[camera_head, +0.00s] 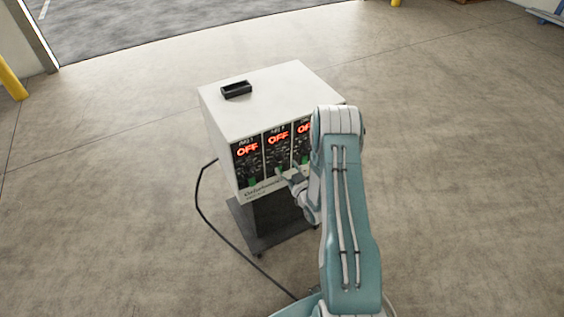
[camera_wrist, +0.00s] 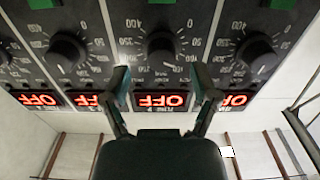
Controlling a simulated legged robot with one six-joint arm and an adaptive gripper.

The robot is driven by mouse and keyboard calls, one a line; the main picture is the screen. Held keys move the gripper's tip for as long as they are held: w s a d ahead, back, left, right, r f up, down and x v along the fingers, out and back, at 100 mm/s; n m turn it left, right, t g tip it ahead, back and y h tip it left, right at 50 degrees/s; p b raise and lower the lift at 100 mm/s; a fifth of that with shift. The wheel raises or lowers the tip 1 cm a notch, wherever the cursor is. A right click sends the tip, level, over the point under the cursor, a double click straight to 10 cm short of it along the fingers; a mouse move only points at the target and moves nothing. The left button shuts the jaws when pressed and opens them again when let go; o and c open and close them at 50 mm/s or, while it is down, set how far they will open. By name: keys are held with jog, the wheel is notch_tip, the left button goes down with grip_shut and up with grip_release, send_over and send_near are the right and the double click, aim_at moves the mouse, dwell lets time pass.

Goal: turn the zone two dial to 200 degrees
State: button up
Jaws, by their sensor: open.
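The zone two dial, a black knob (camera_wrist: 162,50) with a numbered scale around it, is in the middle panel of the controller in the wrist view, where the picture is upside down. The display (camera_wrist: 160,100) of this panel reads OFF in red; it also shows in the head view (camera_head: 278,138). My gripper (camera_wrist: 161,78) is open, its fingertips to either side of the middle dial's axis and near the panel. I cannot tell if they touch the knob. In the head view my gripper (camera_head: 289,174) is at the lower part of the middle panel, partly hiding it.
The white controller box (camera_head: 270,82) stands on a dark wheeled base (camera_head: 247,222), with a small black tray (camera_head: 236,89) on top. Similar dials (camera_wrist: 67,52) (camera_wrist: 257,52) flank the middle one; their displays read OFF. A black cable (camera_head: 202,208) runs along the floor at left.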

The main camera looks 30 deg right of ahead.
aim_at(282, 162)
jog(key=w, duration=0.3)
jog(key=shift+a, duration=0.4)
jog(key=shift+w+d, duration=0.25)
jog(key=shift+d, duration=0.15)
jog(key=shift+c, duration=0.6)
jog(key=shift+a, duration=0.2)
grip_shut()
jog(key=m, duration=0.6)
jog(key=shift+r, duration=0.15)
jog(key=m, duration=0.3)
jog(key=shift+m, duration=2.3)
